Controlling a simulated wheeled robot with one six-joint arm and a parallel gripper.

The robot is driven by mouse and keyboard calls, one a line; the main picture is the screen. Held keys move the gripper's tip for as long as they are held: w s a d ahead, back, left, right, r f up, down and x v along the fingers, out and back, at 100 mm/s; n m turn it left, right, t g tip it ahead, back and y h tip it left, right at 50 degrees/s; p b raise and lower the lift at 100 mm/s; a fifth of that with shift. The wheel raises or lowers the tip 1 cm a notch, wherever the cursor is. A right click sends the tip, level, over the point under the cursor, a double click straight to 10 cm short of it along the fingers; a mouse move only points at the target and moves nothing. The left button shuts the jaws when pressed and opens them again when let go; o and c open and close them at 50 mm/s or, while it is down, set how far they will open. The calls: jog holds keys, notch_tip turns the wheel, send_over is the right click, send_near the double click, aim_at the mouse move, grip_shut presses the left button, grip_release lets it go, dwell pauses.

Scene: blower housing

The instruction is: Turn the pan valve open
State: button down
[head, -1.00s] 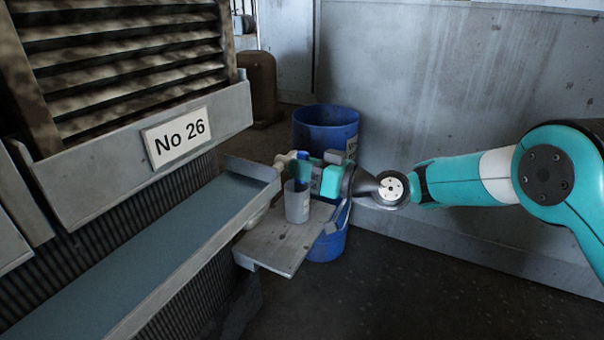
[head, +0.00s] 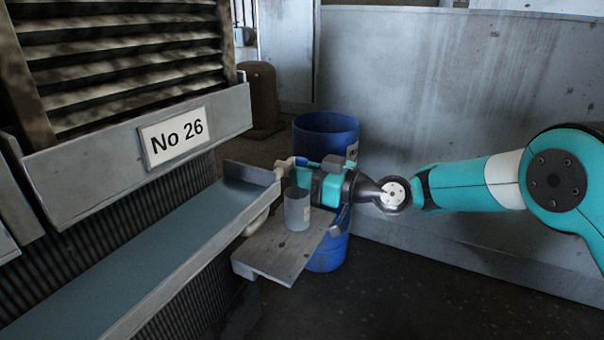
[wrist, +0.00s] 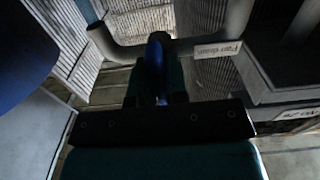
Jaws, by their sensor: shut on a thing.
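The pan valve (head: 285,163) is a pale pipe fitting at the far end of the long pan (head: 150,254). Its blue handle (head: 306,163) lies roughly level, pointing right from the fitting. My gripper (head: 314,172) comes in from the right and is shut on this handle. In the wrist view the blue handle (wrist: 155,62) stands between the dark fingers (wrist: 156,88), with the grey pipe (wrist: 118,50) behind it. A clear cup (head: 297,210) with greyish contents stands upright below the valve; its rim area is close to my gripper.
The cup stands on a grey shelf (head: 275,257). A blue barrel (head: 325,128) is behind my gripper. A "No 26" plate (head: 178,143) is on the housing at left. A "Pan drain" label (wrist: 217,49) shows in the wrist view. Floor at front right is clear.

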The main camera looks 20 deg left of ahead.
jog(key=c, duration=1.1)
grip_release()
jog(key=shift+c, duration=0.2)
jog(key=s+d+p, duration=0.1)
jog(key=d+p, duration=0.2)
jog(key=d, duration=1.4)
jog(key=shift+s+d, duration=0.2)
